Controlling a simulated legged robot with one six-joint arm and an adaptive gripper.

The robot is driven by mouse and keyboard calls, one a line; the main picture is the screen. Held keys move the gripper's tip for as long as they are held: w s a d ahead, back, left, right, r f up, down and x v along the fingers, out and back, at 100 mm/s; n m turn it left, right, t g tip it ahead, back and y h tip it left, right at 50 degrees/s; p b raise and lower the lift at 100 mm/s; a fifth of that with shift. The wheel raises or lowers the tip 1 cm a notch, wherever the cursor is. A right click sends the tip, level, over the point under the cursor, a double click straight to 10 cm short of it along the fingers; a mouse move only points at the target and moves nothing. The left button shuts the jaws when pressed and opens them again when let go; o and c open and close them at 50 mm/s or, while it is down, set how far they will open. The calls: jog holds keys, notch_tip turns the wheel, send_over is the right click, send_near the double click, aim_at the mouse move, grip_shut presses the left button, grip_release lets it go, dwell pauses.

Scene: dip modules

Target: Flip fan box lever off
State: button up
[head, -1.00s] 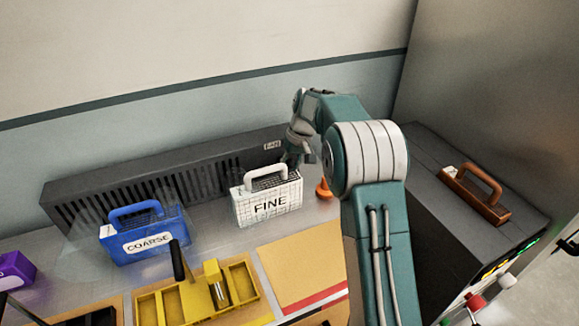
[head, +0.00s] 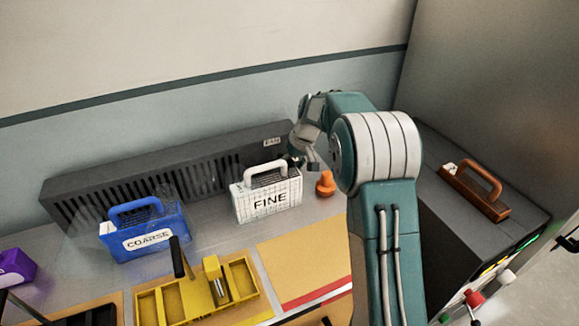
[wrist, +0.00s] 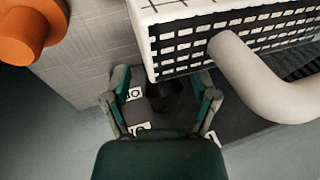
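The fan box is the long dark grey slotted box (head: 170,172) along the wall, with a small FAN label (head: 271,142) at its right end. My gripper (head: 296,161) is at that end, just behind the right side of the white FINE box (head: 268,198). In the wrist view my gripper (wrist: 162,88) has its two fingers spread apart. A dark rounded piece (wrist: 165,94) shows between them; it may be the lever, but I cannot tell, nor whether a finger touches it. The lever is not clearly visible in the head view.
An orange knob-like piece (head: 325,183) stands right of the FINE box. The FINE box's white handle (wrist: 255,85) is close to my fingers. A blue COARSE box (head: 145,235) and a yellow tray (head: 150,308) are at left. A brown handled block (head: 473,195) lies on the right cabinet.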

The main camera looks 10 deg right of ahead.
jog(key=shift+r, duration=0.1)
jog(key=v, duration=1.1)
jog(key=shift+r, duration=0.35)
jog(key=shift+d, duration=0.1)
jog(key=shift+g, duration=0.8)
jog(key=x, duration=0.3)
jog(key=w+x, duration=0.1)
jog(key=x, duration=0.6)
jog(key=shift+w+a+f, duration=0.35)
jog(key=shift+w, duration=0.05)
grip_shut()
